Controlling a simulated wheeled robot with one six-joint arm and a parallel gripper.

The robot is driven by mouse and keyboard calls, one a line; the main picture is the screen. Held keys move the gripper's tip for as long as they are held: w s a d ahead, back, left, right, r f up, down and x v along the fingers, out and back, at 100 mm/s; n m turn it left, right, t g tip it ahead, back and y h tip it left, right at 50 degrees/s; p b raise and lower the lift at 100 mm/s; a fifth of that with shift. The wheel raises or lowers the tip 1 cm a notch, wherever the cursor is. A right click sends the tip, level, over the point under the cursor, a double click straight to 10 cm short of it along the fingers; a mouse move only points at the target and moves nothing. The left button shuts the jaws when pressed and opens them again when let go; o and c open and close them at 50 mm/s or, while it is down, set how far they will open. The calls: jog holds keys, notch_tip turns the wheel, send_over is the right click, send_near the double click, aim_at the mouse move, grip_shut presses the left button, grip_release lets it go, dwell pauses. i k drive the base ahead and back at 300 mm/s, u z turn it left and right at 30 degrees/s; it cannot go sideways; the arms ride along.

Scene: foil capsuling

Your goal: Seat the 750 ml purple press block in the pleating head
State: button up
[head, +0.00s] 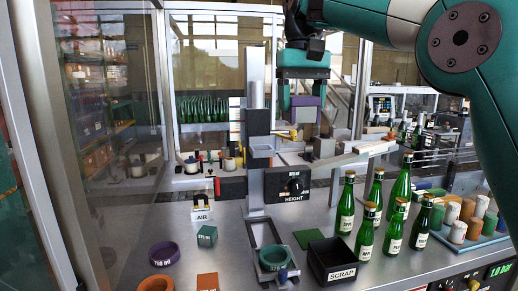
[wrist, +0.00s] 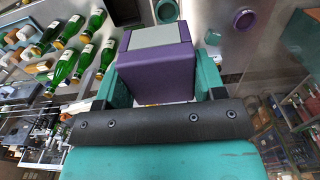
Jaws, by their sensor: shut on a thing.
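My gripper (head: 303,92) is shut on the purple press block (head: 309,101), raised above the bench, right of the machine's column. In the wrist view the purple block (wrist: 155,75) sits between the two teal fingers, with a grey face showing. The pleating head appears to be the grey carriage (head: 260,149) on the upright column. The block is apart from it, higher and to its right. A HEIGHT knob box (head: 288,185) is beside the column. A purple 750 ml ring (head: 164,254) lies on the bench. A green ring (head: 273,257) is on the machine's base.
A green 375 ml block (head: 207,236) and an orange block (head: 207,282) stand left of the machine. A black SCRAP bin (head: 333,262), several green bottles (head: 365,235) and a tray of capsules (head: 470,238) are on the right. A glass panel (head: 100,150) borders the left.

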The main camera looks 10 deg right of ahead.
aim_at(264, 147)
jog(key=i, duration=1.2)
